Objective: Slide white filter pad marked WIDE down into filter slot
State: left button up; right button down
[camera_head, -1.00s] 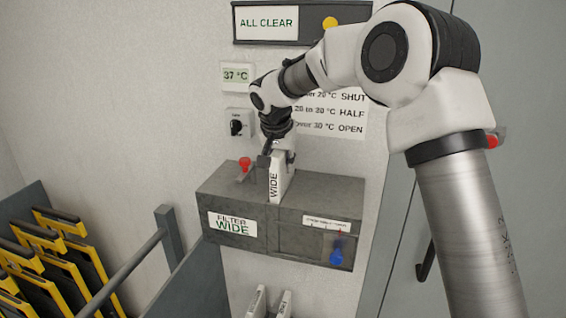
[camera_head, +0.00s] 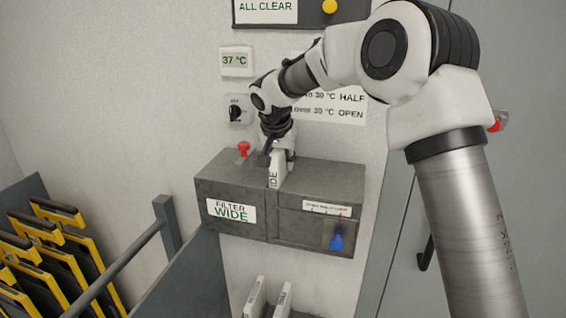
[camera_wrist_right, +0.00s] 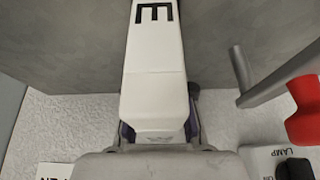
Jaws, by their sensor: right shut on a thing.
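The white filter pad (camera_head: 275,169) stands upright at the top of the grey filter box (camera_head: 330,184), its lower part hidden inside the box. My right gripper (camera_head: 276,146) is shut on the pad's top, just above the box. In the right wrist view the white pad (camera_wrist_right: 153,70) runs away from the gripper (camera_wrist_right: 158,138) toward the grey box top, with an "E" visible. The slot's opening is hidden by the pad. A label on the box front (camera_head: 231,210) reads FILTER WIDE. My left gripper is not in view.
A red knob (camera_head: 243,148) stands on the box top left of the pad; it also shows in the wrist view (camera_wrist_right: 306,108). A blue knob (camera_head: 336,238) is on the box front. Two white pads (camera_head: 256,297) stand below. Yellow-black frames (camera_head: 50,250) and a rail (camera_head: 118,270) are at left.

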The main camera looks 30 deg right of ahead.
aim_at(285, 173)
jog(key=shift+s+a+f+b, duration=0.1)
jog(key=shift+s+f+b, duration=0.15)
jog(key=shift+f, duration=0.45)
jog(key=shift+s+a+f+b, duration=0.1)
jog(key=shift+s+f, duration=0.2)
jog(key=shift+f, duration=0.35)
jog(key=c, duration=0.9)
grip_release()
jog(key=shift+d+f, duration=0.1)
jog(key=shift+c, duration=0.2)
jog(key=shift+w+d+f, duration=0.15)
jog(key=shift+w+f, duration=0.15)
jog(key=shift+w, duration=0.3)
jog(key=shift+s+a+r, duration=0.2)
jog(key=shift+r, duration=0.15)
jog(key=shift+w+r, duration=0.1)
jog(key=shift+r, duration=0.1)
